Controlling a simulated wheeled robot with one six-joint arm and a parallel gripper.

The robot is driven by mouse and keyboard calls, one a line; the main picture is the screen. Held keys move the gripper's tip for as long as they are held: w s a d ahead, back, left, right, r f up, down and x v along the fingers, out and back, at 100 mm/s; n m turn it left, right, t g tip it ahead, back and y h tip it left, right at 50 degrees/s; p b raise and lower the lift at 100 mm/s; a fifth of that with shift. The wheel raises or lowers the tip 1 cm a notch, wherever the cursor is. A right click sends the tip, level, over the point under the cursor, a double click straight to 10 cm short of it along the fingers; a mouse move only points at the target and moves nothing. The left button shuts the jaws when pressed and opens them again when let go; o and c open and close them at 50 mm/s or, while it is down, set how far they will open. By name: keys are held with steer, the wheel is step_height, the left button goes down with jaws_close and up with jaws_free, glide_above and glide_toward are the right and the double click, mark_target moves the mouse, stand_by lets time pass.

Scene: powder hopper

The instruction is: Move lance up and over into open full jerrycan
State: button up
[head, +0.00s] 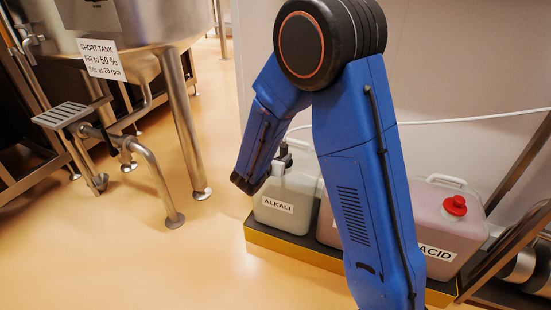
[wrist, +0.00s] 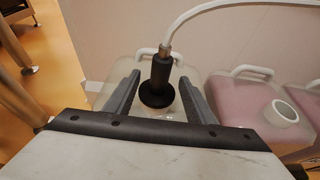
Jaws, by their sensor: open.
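The lance (wrist: 160,72) has a black handle with a wide black collar and a pale hose from its top. It stands upright in the neck of the ALKALI jerrycan (head: 284,206), a pale can that looks nearly empty in the wrist view (wrist: 125,72). In the head view the lance's black top (head: 284,157) shows beside my arm. My gripper (wrist: 160,82) is open, with one finger on each side of the lance, apart from it. A jerrycan of pink liquid (wrist: 245,100) stands to the right, with a white ring-shaped neck (wrist: 282,113) that looks uncapped.
The cans stand on a yellow-edged dark tray (head: 285,252) by a pale wall. The ACID can (head: 430,212) at the right has a red cap (head: 455,205). My arm hides much of the middle can. A steel tank (head: 140,25) on legs stands left; the floor between is clear.

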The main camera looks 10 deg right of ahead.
mark_target(282, 153)
steer(key=shift+x, duration=2.9)
steer(key=shift+c, duration=0.3)
jaws_close()
steer(key=shift+r, duration=0.1)
